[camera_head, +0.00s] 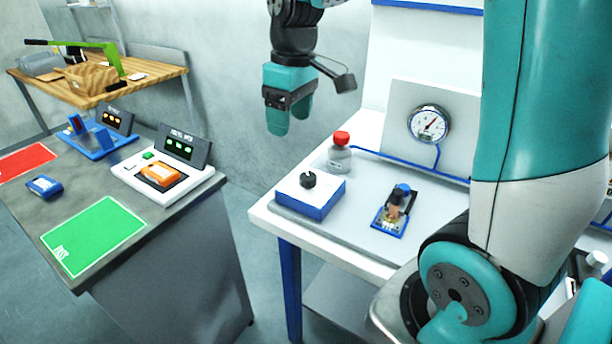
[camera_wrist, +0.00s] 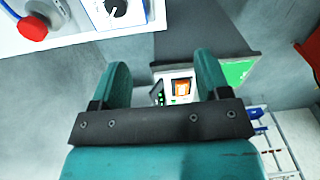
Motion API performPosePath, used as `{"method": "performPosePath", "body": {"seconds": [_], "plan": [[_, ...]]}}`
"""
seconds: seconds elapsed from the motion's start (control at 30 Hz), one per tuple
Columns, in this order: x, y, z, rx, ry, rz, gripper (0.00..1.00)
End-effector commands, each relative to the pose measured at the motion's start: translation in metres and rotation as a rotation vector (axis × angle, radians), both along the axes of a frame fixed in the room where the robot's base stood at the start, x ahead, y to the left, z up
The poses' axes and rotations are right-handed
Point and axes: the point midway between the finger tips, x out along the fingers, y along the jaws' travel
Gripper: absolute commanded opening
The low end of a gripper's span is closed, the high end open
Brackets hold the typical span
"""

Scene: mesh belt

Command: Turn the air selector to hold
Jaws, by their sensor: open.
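The air selector looks to be the black knob (camera_head: 308,179) on top of a white and blue box (camera_head: 316,207) at the front left of the white bench. In the wrist view the knob (camera_wrist: 116,7) shows at the top edge, partly cut off, with a pointer and small markings that I cannot read. My gripper (camera_head: 288,118) hangs in the air above and behind the box to its left, apart from it. In the wrist view my gripper (camera_wrist: 162,75) has its two teal fingers wide apart with nothing held between them.
A red-capped grey fitting (camera_head: 341,140) stands behind the box, and it shows in the wrist view (camera_wrist: 33,27). A gauge (camera_head: 428,123) is on a rear panel. A small blue-based device (camera_head: 394,212) sits right of the box. A grey table (camera_head: 150,225) stands left across a gap.

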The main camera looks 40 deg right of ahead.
Motion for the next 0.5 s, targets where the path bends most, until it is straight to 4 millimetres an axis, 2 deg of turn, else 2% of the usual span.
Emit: {"method": "performPosePath", "body": {"seconds": [0.03, 0.1, 0.2, 0.37, 0.5], "plan": [[0.013, -0.023, -0.005, -0.021, 0.014, -0.028, 0.7], [0.024, -0.045, -0.008, -0.042, 0.029, -0.052, 0.7], [0.032, -0.063, -0.011, -0.058, 0.041, -0.068, 0.7], [0.034, -0.067, -0.025, -0.063, 0.046, -0.069, 0.7], [0.033, -0.066, -0.052, -0.062, 0.049, -0.068, 0.7]]}}
